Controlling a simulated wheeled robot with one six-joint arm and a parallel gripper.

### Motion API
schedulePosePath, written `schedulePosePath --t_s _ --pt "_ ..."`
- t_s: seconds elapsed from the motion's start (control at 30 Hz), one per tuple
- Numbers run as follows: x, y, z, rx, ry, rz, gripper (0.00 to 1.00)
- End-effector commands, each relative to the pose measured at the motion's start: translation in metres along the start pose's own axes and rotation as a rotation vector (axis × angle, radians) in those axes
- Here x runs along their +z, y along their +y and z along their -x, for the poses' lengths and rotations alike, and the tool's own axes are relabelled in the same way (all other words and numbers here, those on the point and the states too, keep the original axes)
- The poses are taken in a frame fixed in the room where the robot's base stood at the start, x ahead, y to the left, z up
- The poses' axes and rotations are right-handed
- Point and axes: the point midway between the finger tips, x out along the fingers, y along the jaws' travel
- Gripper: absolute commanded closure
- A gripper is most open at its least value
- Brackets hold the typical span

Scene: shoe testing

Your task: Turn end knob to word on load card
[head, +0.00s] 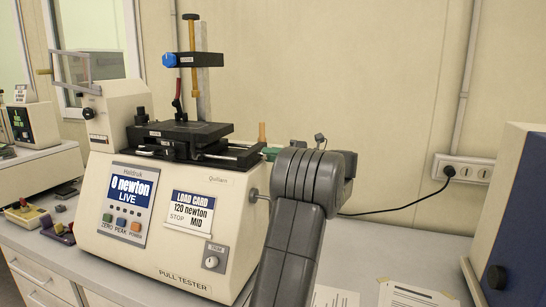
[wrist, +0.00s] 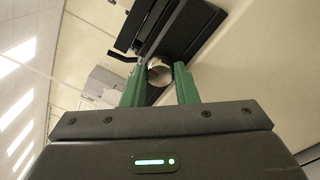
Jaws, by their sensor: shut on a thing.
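The cream pull tester (head: 165,215) stands on the bench, its display reading "0 newton LIVE". My gripper (wrist: 158,88) is at the right end of the tester's black slide (wrist: 185,30). Its green fingers are shut on a pale round end knob (wrist: 159,72), one on each side. In the head view a bit of green finger (head: 270,153) shows beside the slide, and my grey arm hides the knob. No word on the knob can be read.
A metal rod (head: 256,196) sticks out of the tester's right side, close to my arm. A blue-sided cabinet (head: 515,225) stands at the right. Papers (head: 410,294) lie on the bench. A black cord runs to the wall socket (head: 462,172). Small parts lie at the left.

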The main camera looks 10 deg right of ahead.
Motion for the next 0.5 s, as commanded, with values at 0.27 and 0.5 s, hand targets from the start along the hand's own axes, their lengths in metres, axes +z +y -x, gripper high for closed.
schedulePosePath --t_s 0.27,0.5 --pt "0.0003 0.0002 0.0 0.008 -0.008 -0.241 0.96" --pt "0.0004 0.0006 0.0 0.014 -0.015 -0.47 0.96"
